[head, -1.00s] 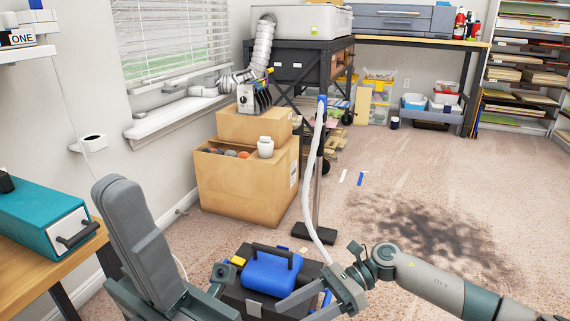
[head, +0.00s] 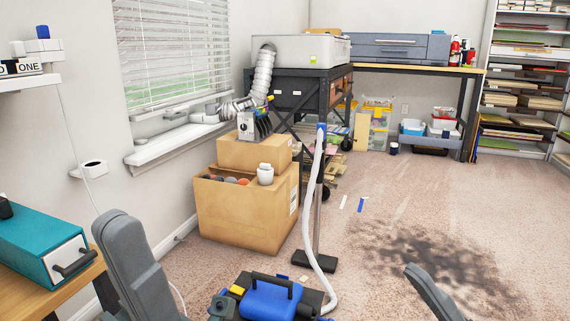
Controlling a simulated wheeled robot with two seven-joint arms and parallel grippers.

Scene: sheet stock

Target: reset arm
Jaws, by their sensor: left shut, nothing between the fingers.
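My left arm shows as a thick grey link at the bottom left. My left gripper (head: 221,304) is small and partly cut off at the bottom edge, beside the blue vacuum cleaner (head: 268,300). It is shut with nothing held. Whether it touches the vacuum I cannot tell. My right arm shows only as a grey link at the bottom right; its gripper is out of view.
A white hose (head: 308,215) rises from the vacuum to an upright wand. A large cardboard box (head: 240,215) stands behind it. A wooden table (head: 55,300) with a teal box (head: 40,245) is at the left.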

